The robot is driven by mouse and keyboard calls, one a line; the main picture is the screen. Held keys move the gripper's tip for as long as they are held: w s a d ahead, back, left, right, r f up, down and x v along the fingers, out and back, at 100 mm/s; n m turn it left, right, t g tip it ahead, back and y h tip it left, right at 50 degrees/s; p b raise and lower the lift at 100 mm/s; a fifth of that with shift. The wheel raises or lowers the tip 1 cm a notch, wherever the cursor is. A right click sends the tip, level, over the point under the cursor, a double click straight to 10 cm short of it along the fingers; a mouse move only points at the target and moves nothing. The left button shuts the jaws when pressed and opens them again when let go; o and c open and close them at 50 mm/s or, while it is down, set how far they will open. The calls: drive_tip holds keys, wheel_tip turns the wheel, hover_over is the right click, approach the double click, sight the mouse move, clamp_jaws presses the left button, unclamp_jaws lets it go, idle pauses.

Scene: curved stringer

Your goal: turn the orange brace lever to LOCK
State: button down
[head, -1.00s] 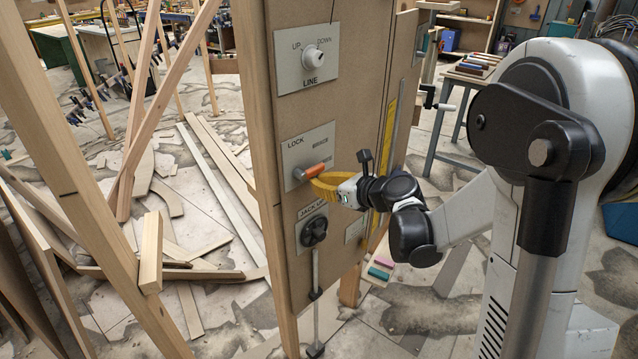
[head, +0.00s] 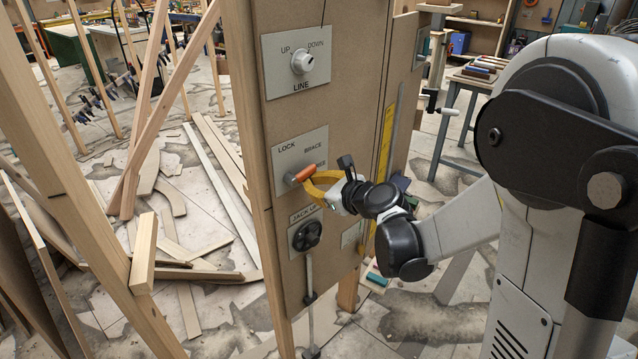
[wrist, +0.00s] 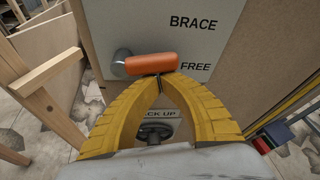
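The orange brace lever (head: 305,173) sits on a grey plate (head: 284,155) marked LOCK, BRACE and a partly hidden FREE. In the wrist view the lever (wrist: 150,64) lies nearly level, its grey pivot (wrist: 121,60) at the left and its free end beside the word FREE. LOCK is out of the wrist view and at the plate's upper left in the head view. My gripper (wrist: 161,78) has its yellow fingertips together, just under the lever's middle. They look close to or touching it; I cannot tell which. Nothing shows between the tips.
The LINE knob (head: 302,61) is above, and the black JACK UP knob (head: 307,235) is below on the same board. A wooden post (head: 248,120) edges the board at the left. A leaning timber (head: 85,200) stands left of it.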

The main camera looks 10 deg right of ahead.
sight(308, 165)
wheel_tip(308, 165, up, 3)
drive_tip(key=n+t+h, duration=0.1)
drive_tip(key=n, duration=0.1)
drive_tip(key=n+t, duration=0.1)
drive_tip(key=n, duration=0.1)
drive_tip(key=shift+n+h, duration=0.3)
drive_tip(key=shift+h, duration=0.1)
drive_tip(key=n, duration=0.1)
drive_tip(key=r+n+t+b, duration=0.1)
drive_tip(key=n, duration=0.1)
drive_tip(key=shift+s+a+r+h, duration=0.1)
drive_tip(key=shift+a+r+h, duration=0.1)
drive_tip(key=shift+h, duration=0.1)
drive_tip(key=shift+r+n+t, duration=0.2)
drive_tip(key=shift+n+t, duration=0.1)
drive_tip(key=shift+s+a+r, duration=0.3)
drive_tip(key=shift+a+r, duration=0.25)
drive_tip(key=shift+r, duration=0.1)
drive_tip(key=shift+a, duration=0.1)
